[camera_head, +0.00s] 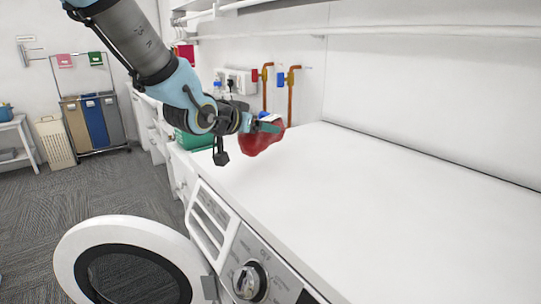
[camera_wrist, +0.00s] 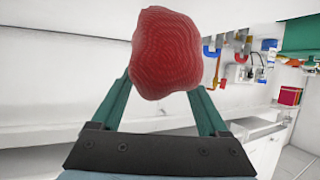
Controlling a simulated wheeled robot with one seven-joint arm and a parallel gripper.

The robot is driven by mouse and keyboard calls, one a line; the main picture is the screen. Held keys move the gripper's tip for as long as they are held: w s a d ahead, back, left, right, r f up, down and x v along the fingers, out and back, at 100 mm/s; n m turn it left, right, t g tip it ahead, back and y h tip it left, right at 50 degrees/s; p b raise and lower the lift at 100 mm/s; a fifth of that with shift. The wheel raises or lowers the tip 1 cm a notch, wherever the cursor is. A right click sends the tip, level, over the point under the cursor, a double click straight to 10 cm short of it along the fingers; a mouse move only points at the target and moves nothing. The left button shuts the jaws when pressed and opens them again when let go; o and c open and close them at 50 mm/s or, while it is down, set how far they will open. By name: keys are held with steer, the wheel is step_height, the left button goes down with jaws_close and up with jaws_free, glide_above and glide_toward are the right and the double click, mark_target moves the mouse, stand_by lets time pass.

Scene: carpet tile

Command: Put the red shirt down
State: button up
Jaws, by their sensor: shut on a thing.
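The red shirt (camera_head: 262,139) is a crumpled dark red bundle at the end of my arm in the head view. It also fills the upper middle of the wrist view (camera_wrist: 167,53). My gripper (camera_head: 268,125) is shut on it, with a green finger on either side of the bundle in the wrist view. The shirt hangs above the far left part of the white worktop (camera_head: 400,200). I cannot tell exactly how high it is above the surface.
A washing machine with a control dial (camera_head: 249,281) stands below the worktop's front, its round door (camera_head: 130,262) swung open. Pipes with red and blue valves (camera_head: 290,90) are on the back wall. A green container (camera_head: 192,140) is behind my gripper. The worktop's right side is clear.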

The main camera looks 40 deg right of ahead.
mark_target(260, 150)
steer(key=shift+f+p, duration=0.5)
steer(key=shift+f, duration=2.7)
steer(key=shift+f, duration=0.2)
steer(key=o, duration=1.4)
steer(key=shift+r, duration=0.1)
steer(key=shift+a+r, duration=0.1)
steer(key=shift+r, duration=0.05)
steer(key=b+v, duration=0.2)
steer(key=v, duration=0.9)
steer(key=shift+s+a, duration=0.15)
steer(key=shift+a, duration=0.25)
